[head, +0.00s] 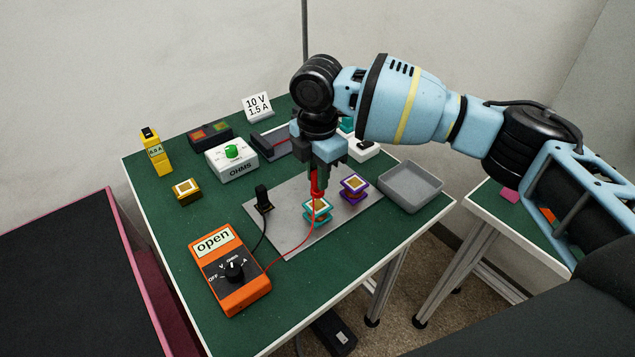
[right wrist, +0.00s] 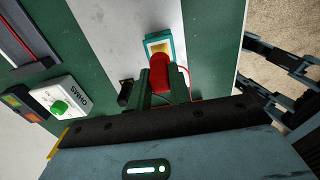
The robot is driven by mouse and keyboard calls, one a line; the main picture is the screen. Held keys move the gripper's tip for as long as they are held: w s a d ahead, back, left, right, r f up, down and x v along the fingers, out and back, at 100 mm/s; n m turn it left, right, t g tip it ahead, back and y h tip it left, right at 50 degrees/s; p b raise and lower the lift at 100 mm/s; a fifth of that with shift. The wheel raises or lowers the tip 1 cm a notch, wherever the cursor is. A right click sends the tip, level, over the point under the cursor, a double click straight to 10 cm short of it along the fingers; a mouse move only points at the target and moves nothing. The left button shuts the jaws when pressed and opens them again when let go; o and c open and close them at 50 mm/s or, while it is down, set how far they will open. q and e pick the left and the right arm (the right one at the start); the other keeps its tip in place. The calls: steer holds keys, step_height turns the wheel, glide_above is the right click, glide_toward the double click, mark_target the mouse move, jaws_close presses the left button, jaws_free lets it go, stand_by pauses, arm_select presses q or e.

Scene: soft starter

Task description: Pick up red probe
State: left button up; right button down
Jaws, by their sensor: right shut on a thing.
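The red probe (head: 316,184) is upright in my right gripper (head: 320,170), above or touching a teal-framed block (head: 317,212) on the grey mat. In the right wrist view the red probe (right wrist: 159,72) sits between the fingers of my right gripper (right wrist: 163,80), with the teal block (right wrist: 159,45) just beyond it. The gripper is shut on the probe. Whether the probe tip touches the block is unclear. A red wire runs from the probe to the orange meter (head: 229,272), which reads "open". A black probe (head: 263,198) stands on the mat's left side. My left gripper is not in view.
A purple-framed block (head: 353,188) stands right of the teal one on the grey mat (head: 290,240). A grey tray (head: 411,186) is at the right edge. The white OHMS box (head: 231,158), a small yellow block (head: 186,191) and a yellow device (head: 155,152) stand on the left.

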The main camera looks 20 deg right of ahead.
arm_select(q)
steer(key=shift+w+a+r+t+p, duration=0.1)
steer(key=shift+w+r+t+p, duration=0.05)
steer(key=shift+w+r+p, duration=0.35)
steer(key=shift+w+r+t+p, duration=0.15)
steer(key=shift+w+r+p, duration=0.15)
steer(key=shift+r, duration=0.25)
arm_select(e)
steer(key=s+a+r, duration=0.1)
steer(key=s+a, duration=0.1)
steer(key=s, duration=0.5)
steer(key=s+a, duration=0.2)
steer(key=s, duration=0.6)
steer(key=shift+s+a+r, duration=0.2)
steer(key=shift+a+r, duration=0.05)
steer(key=shift+r, duration=0.15)
